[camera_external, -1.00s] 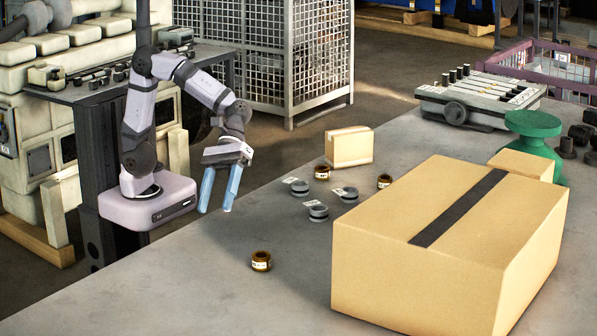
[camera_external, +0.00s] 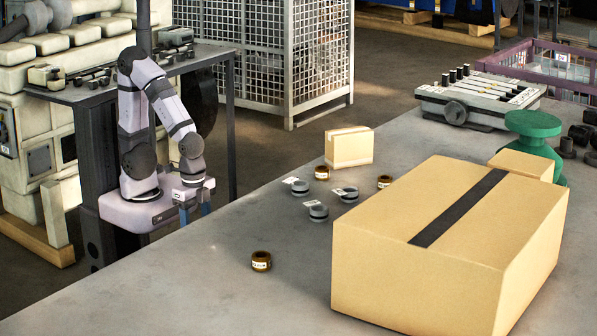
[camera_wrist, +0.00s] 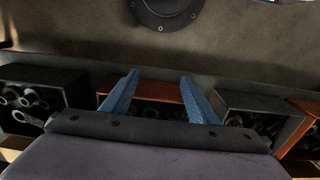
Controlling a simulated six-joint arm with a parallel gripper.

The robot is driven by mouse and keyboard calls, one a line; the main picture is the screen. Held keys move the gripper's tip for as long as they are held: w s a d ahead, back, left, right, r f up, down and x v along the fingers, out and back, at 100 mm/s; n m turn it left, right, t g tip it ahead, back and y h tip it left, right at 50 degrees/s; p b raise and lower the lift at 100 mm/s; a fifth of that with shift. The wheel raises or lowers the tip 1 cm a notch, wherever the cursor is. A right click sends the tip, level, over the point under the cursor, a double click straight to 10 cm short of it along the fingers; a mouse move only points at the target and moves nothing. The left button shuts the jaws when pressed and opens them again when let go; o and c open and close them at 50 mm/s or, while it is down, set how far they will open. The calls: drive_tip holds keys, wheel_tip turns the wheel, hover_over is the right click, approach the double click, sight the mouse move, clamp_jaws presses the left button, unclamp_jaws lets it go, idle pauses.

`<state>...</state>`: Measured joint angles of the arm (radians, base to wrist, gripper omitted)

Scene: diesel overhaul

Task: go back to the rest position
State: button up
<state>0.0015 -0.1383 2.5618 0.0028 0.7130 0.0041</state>
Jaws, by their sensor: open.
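My gripper (camera_external: 194,212) is at the left of the workbench in the external view, low and close in front of my base, with its blue fingers pointing down. In the wrist view my gripper (camera_wrist: 158,88) shows two blue fingers spread apart with nothing between them. My arm is folded back over my base. Part of the gripper is hard to make out against the base behind it in the external view.
On the workbench (camera_external: 215,285) lie brass rings (camera_external: 261,261) and grey rings (camera_external: 318,212). A small carton (camera_external: 349,147), a large carton (camera_external: 450,240) and a green stand (camera_external: 533,135) are further right. The wrist view shows dark bins (camera_wrist: 40,92) of parts.

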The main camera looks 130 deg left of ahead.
wheel_tip(320, 180, up, 17)
drive_tip(key=p, duration=1.5)
drive_tip(key=shift+o, duration=0.3)
